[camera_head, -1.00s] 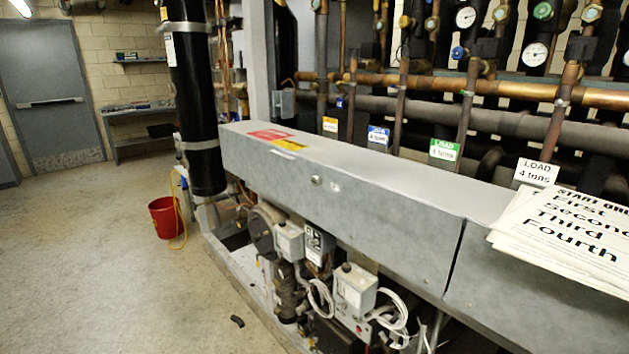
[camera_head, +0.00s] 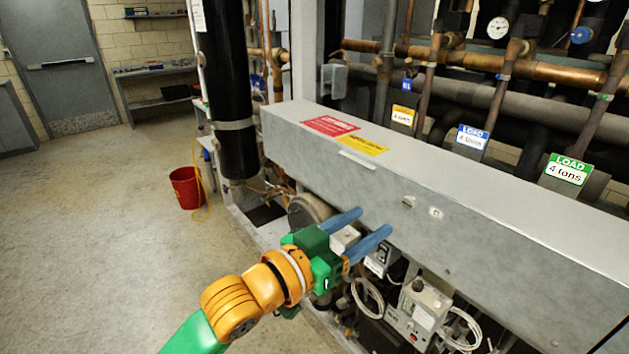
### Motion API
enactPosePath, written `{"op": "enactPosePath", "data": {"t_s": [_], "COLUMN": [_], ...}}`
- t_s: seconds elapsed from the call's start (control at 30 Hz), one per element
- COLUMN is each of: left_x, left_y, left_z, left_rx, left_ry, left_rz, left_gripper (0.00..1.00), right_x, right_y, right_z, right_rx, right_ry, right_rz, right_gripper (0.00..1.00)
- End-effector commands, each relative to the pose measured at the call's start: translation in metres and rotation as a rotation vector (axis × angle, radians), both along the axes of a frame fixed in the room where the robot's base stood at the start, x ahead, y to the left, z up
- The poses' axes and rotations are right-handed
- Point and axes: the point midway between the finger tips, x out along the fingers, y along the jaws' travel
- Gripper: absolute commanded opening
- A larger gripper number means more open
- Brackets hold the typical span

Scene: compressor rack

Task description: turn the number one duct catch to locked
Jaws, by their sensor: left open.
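The long grey metal duct (camera_head: 470,225) runs from the middle of the view toward the lower right. On its front face sits a small metal catch (camera_head: 408,202), with a small pale fitting (camera_head: 437,212) just to its right. I cannot read a number or tell whether the catch is locked. My left gripper (camera_head: 375,221) is open and empty, its two blue fingers pointing at the duct face. The fingertips appear a little left of and below the catch, apart from it. My right gripper is not in view.
Compressor parts and control boxes (camera_head: 418,305) with coiled white cables sit below the duct. A black vertical pipe (camera_head: 226,95) stands at its left end. A red bucket (camera_head: 186,188) is on the open floor at left. Pipes with load labels (camera_head: 567,170) run behind.

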Motion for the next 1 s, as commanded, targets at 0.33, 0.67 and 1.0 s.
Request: {"op": "enactPosePath", "data": {"t_s": [0.33, 0.67, 1.0], "left_x": [0.023, 0.034, 0.034], "left_y": [-0.048, -0.060, -0.060], "left_z": [0.014, 0.011, 0.011], "left_rx": [-0.001, -0.001, -0.002], "left_ry": [-0.024, -0.025, -0.024], "left_rz": [-0.028, -0.026, -0.026], "left_gripper": [0.57, 0.57, 0.00], "right_x": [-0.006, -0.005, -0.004], "right_y": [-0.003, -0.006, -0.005], "right_z": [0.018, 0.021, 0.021], "right_rx": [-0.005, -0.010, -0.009], "right_ry": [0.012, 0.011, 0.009], "right_rz": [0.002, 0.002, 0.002], "right_gripper": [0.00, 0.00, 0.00]}}
